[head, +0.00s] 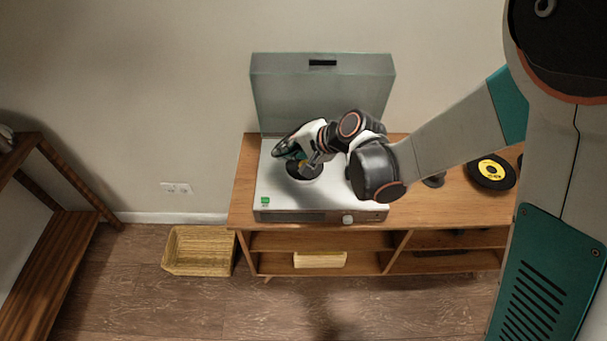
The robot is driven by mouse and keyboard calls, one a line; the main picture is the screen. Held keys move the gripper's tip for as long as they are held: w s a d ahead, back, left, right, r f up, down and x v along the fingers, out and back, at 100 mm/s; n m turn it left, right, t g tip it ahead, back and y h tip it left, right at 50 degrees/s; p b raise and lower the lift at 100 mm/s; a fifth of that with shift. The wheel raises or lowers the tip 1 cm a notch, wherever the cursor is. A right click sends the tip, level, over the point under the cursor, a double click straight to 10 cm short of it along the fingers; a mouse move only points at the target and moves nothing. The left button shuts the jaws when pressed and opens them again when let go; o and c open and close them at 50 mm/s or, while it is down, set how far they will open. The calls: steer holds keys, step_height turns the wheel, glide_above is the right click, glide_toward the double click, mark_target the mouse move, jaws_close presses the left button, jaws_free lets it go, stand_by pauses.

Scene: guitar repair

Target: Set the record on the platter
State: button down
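The turntable (275,207) stands on the wooden cabinet with its grey lid (320,88) raised. A dark round disc (306,175) shows on its top, partly hidden by my gripper. My gripper (304,164) is low over this disc, pointing down. Its fingers are small and partly hidden, so I cannot tell whether they are open, shut or holding something. A black record with a yellow label (490,171) lies at the cabinet's right, apart from my gripper.
My arm reaches across from the right and hides part of the cabinet top (245,185). A wicker basket (200,250) stands on the floor at left. A light-coloured box (320,259) sits on the lower shelf. A wooden shelf unit (50,260) is at far left.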

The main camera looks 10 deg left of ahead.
step_height(320, 180, down, 8)
steer(key=b, duration=0.5)
steer(key=shift+r, duration=0.1)
steer(key=c, duration=2)
jaws_free()
steer(key=shift+o, duration=0.2)
steer(key=shift+d+r, duration=0.1)
steer(key=shift+r, duration=0.05)
steer(key=p+v, duration=0.2)
steer(key=v, duration=0.5)
steer(key=shift+d+r+p, duration=0.2)
steer(key=shift+d+p, duration=0.1)
steer(key=shift+s+r, duration=0.15)
